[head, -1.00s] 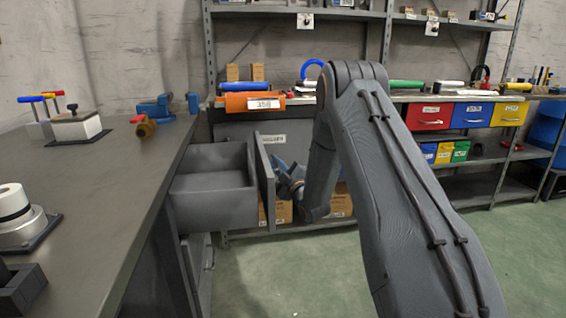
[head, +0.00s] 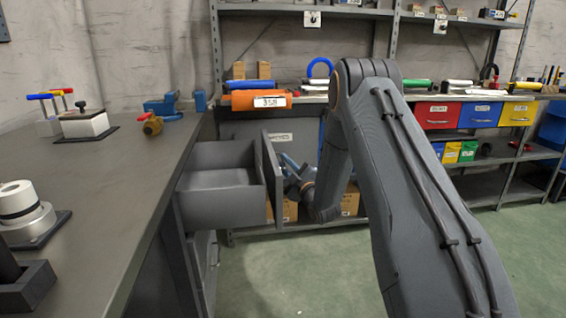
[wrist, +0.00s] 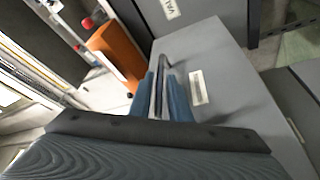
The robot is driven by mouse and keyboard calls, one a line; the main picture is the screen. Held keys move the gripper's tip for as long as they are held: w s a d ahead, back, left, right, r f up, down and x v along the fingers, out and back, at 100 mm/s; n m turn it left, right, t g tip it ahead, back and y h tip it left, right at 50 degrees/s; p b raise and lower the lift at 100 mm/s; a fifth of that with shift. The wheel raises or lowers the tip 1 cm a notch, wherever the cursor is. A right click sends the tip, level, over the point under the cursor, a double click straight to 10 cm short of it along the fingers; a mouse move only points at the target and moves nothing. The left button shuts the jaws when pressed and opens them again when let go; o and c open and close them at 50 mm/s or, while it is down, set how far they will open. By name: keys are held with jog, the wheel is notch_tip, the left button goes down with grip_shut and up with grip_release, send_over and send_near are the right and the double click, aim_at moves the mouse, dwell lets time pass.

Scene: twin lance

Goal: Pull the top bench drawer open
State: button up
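The top bench drawer (head: 216,199) is a grey box pulled well out from the side of the grey bench (head: 120,190). Its inside looks empty. Its front panel (head: 270,190) faces right, towards my arm. My gripper (head: 287,172) is at the outer side of that panel, partly hidden behind my arm. In the wrist view, the blue fingers of my gripper (wrist: 165,98) are on either side of the drawer handle (wrist: 166,65) and look closed on it. A white label (wrist: 198,88) is on the panel beside the handle.
Another drawer (head: 208,265) below is closed. The bench top carries a white cylinder (head: 18,203), a white block (head: 84,125) and a blue vise (head: 172,105). Shelving with coloured bins (head: 480,115) stands behind. Green floor (head: 300,275) is clear beside the bench.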

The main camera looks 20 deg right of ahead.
jog(key=v, duration=0.6)
jog(key=shift+s+p, duration=0.3)
jog(key=shift+p, duration=0.1)
